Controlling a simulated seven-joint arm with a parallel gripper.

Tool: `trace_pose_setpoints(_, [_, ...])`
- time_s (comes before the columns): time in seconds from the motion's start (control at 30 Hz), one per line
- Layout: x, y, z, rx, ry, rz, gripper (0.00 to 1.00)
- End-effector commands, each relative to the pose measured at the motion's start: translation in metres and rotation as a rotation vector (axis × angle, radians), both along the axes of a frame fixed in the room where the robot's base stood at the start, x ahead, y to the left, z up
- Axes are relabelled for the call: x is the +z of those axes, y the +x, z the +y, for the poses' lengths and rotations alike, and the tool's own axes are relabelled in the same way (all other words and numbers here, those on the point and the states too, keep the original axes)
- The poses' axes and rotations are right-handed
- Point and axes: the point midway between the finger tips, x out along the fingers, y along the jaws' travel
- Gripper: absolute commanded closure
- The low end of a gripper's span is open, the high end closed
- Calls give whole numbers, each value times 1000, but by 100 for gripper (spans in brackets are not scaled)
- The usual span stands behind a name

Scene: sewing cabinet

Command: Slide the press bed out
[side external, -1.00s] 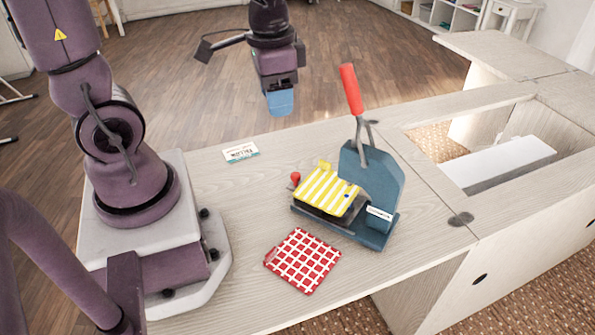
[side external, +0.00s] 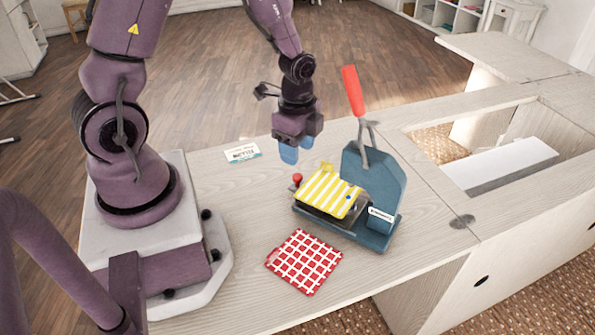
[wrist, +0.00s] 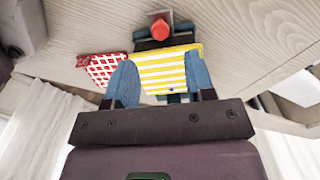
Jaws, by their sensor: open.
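The blue press (side external: 377,190) stands on the cabinet top with its red-handled lever (side external: 353,91) raised. Its bed, with a yellow-and-white striped cloth (side external: 330,190) on top, lies low at the press's left side. A small red knob (side external: 297,178) sits at the bed's far-left end; in the wrist view the red knob (wrist: 160,28) shows beyond the striped cloth (wrist: 165,70). My gripper (side external: 289,152) has blue fingers, is open and empty, and hangs above and behind the knob, apart from it. In the wrist view its fingertips (wrist: 163,75) stand spread in front of the cloth.
A red-and-white checked cloth (side external: 304,262) lies flat in front of the press. A small printed card (side external: 243,153) lies near the back edge. To the right is a cabinet opening (side external: 440,143) with a white block (side external: 505,165) in it.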

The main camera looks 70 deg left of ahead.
Motion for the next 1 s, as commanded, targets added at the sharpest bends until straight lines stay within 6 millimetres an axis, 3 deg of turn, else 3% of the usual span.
trace_pose_setpoints(0.2, [-42, -1, 0, 1, -1, 4, 50])
trace_pose_setpoints(0.4, [-63, 0, 0, 0, 0, 0, 50])
trace_pose_setpoints(0.8, [-70, 0, 0, 1, 1, -2, 50])
trace_pose_setpoints(0.87, [-70, 0, 0, 1, 1, -2, 62])
trace_pose_setpoints(1.0, [-70, 0, 0, 1, 1, -2, 94])
